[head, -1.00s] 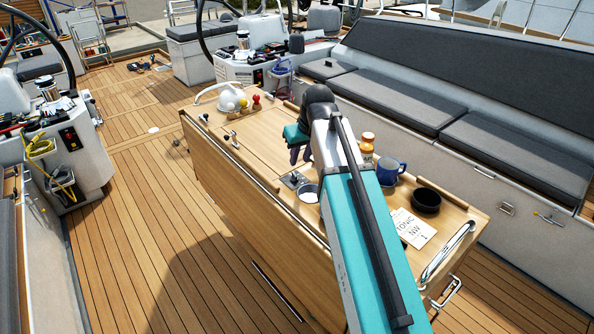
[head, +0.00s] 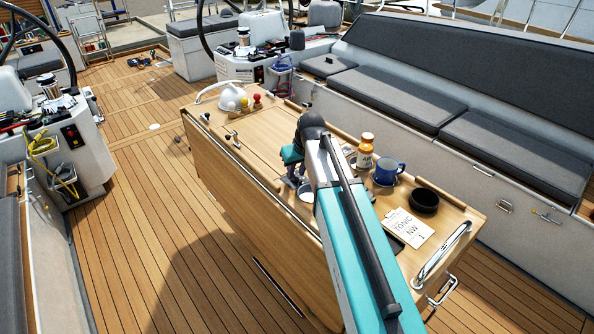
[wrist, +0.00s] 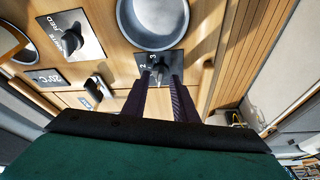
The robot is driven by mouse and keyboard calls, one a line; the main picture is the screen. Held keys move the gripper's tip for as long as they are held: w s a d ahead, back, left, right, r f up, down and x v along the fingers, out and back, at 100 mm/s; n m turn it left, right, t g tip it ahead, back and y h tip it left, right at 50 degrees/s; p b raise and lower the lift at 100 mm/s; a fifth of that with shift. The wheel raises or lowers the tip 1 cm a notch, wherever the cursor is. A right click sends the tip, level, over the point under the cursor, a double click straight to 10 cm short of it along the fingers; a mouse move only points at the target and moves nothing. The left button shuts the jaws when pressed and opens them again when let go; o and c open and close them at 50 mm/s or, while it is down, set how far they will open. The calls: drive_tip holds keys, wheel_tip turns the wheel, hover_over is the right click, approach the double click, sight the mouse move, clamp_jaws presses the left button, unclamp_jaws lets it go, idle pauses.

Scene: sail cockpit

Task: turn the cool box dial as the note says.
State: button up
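A dial on a dark plate marked 2 and 3 (wrist: 160,66) sits near the middle of the wrist view; other markings are hidden. My gripper's dark fingers (wrist: 161,80) point at it, one on either side of its small knob. I cannot tell whether they touch the knob. In the head view my gripper (head: 297,176) is low over the table, and the arm hides the dial. A white note (head: 409,229) on a clipboard lies at the table's near end. It reads TONIC, NW and 1.
A second dial marked WHITE and RED (wrist: 72,36), a 20°C plate (wrist: 50,78) and a metal bowl (wrist: 153,20) are close by. An orange bottle (head: 365,152), a blue mug (head: 388,171) and a black bowl (head: 425,200) stand right of the arm.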

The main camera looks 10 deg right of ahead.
drive_tip(key=shift+w+f, duration=0.1)
drive_tip(key=shift+f, duration=0.2)
clamp_jaws()
drive_tip(key=shift+m, duration=0.4)
drive_tip(key=m+h+b, duration=0.1)
drive_tip(key=m, duration=0.1)
drive_tip(key=m+h+b, duration=0.1)
drive_tip(key=m, duration=0.1)
drive_tip(key=shift+a, duration=0.3)
drive_tip(key=m+h+b, duration=0.1)
drive_tip(key=m, duration=0.3)
drive_tip(key=shift+w+a+m+g+h+b, duration=0.2)
drive_tip(key=shift+m+g+h+b, duration=0.1)
drive_tip(key=shift+m+h+b, duration=0.1)
drive_tip(key=shift+s, duration=0.1)
